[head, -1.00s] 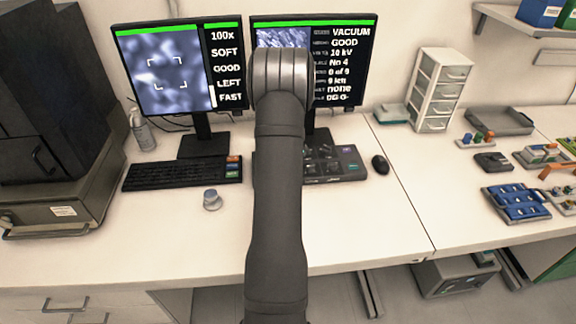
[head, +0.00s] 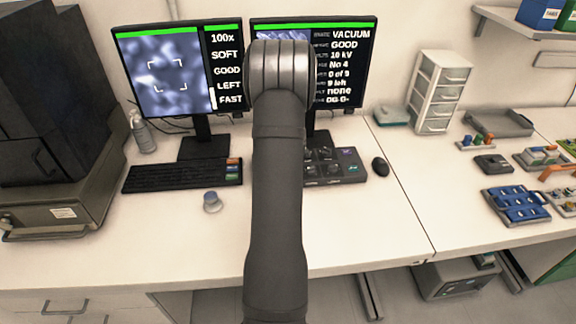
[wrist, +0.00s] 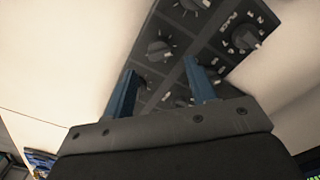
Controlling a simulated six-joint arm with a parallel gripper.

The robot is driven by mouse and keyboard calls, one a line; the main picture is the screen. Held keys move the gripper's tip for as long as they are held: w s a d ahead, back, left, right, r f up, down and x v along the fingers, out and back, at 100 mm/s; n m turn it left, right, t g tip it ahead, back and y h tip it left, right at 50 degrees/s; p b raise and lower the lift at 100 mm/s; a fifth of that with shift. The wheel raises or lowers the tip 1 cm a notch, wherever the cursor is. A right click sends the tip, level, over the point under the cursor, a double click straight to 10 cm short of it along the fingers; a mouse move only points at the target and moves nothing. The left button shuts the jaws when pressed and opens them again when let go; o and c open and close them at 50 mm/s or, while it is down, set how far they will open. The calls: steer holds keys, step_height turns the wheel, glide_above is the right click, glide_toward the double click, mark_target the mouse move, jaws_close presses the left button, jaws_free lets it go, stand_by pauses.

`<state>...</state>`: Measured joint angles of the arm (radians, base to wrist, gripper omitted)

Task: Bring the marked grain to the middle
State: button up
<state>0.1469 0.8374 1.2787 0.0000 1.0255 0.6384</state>
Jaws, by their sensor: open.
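The left monitor (head: 168,72) shows a blurry grey-blue picture with white corner brackets at its middle. Its side text reads 100x, SOFT, GOOD, LEFT, FAST. I cannot make out a marked grain in the blur. The right monitor (head: 345,70) is partly hidden by my arm; it reads VACUUM, GOOD, 10 kV, No 4. The control panel (head: 338,166) with dark knobs lies below it, its left part hidden by my arm. In the wrist view, my gripper (wrist: 163,80) has two blue fingers apart above the panel's knobs, with a knob (wrist: 158,50) beyond them. I see nothing held.
White drawers (head: 440,92) and blue trays (head: 516,204) stand further right. The front desk is mostly clear.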

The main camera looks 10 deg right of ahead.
step_height(320, 180, up, 12)
steer(key=shift+r, duration=0.25)
stand_by(1.3)
steer(key=a+f+m+y, duration=0.1)
steer(key=a+f+m, duration=0.1)
steer(key=f, duration=0.3)
steer(key=a+f+m+y, duration=0.2)
steer(key=a+f+m, duration=0.1)
steer(key=f, duration=0.3)
steer(key=a+f+m+y, duration=0.1)
steer(key=a+f+m, duration=0.1)
steer(key=f+m, duration=0.2)
steer(key=shift+x, duration=1.15)
steer(key=shift+d, duration=0.15)
steer(key=shift+c, duration=0.4)
steer(key=c, duration=0.9)
